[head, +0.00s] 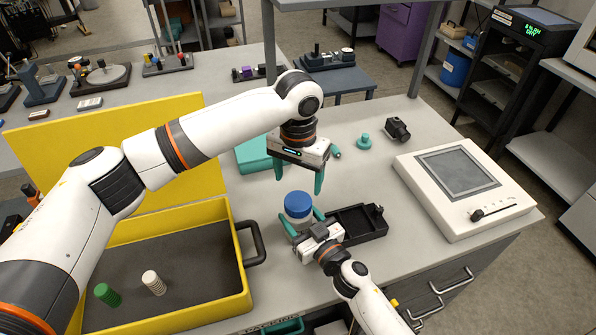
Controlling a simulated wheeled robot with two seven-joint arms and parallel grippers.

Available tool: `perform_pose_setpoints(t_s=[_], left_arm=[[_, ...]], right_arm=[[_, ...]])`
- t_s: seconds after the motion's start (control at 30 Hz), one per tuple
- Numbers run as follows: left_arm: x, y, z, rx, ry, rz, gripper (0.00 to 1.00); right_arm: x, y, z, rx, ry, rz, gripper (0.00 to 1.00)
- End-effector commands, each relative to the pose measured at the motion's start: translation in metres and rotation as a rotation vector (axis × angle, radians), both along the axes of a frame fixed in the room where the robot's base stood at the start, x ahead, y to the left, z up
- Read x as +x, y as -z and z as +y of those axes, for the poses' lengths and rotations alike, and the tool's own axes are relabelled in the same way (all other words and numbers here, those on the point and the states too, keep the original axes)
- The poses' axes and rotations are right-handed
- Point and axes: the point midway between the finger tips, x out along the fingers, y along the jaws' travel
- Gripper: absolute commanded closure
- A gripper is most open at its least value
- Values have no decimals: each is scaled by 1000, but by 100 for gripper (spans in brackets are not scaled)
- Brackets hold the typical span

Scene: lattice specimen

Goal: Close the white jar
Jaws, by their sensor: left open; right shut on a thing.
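The white jar (298,216) stands upright on the grey bench, left of a black tray. A blue lid (298,199) sits on its top; I cannot tell whether it is screwed tight. My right gripper (302,220) comes in from the front and is shut on the jar, with its teal fingers on either side of the body. My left gripper (299,183) is open and points down just above the blue lid, apart from it. Its teal fingers hang behind and above the lid, with nothing between them.
The black tray (372,233) lies right of the jar. A white device with a screen (408,178) stands further right. A teal box (252,156), a teal knob (364,141) and a black object (397,130) lie behind. An open yellow case (238,290) holds green and white ribbed cylinders.

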Motion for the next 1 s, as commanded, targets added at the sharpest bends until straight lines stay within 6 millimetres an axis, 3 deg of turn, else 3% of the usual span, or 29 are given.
perform_pose_setpoints(t_s=[0.4,0.83,1.0], left_arm=[[0,61,0,1,0,3,26],[0,70,0,0,2,1,26],[0,70,0,0,2,1,52]], right_arm=[[0,0,0,1,0,-1,100],[0,0,0,1,0,-1,100],[0,0,0,1,0,-1,100]])
